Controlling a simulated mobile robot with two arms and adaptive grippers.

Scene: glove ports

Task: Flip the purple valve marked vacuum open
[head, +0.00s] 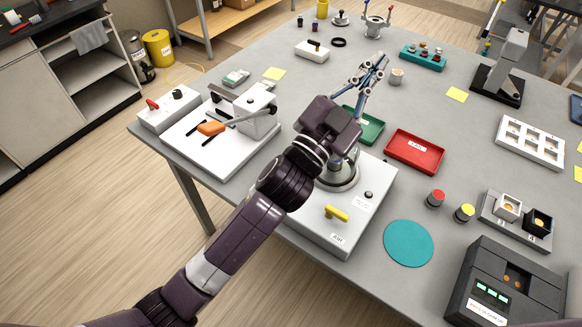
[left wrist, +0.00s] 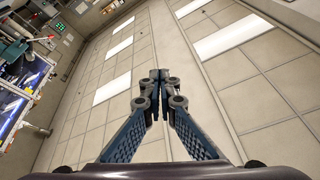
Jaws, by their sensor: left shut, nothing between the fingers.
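My left gripper (head: 380,58) is shut and empty, raised above the table. In the left wrist view its blue fingers (left wrist: 159,76) meet at the tips against the ceiling. My left arm crosses a white box (head: 310,237) at the table's near edge. The box carries a yellow valve handle (head: 337,213) with a label reading AIR (head: 338,239), and a round metal fitting (head: 340,176) partly behind my wrist. I see no purple valve or vacuum label; part of the box is hidden by my arm. My right gripper is not in view.
A white unit with an orange handle (head: 211,128) stands left of my arm. A red tray (head: 414,151) and a partly covered green tray (head: 369,128) lie beyond the box. A teal disc (head: 408,243) and a dark device (head: 497,293) are at right.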

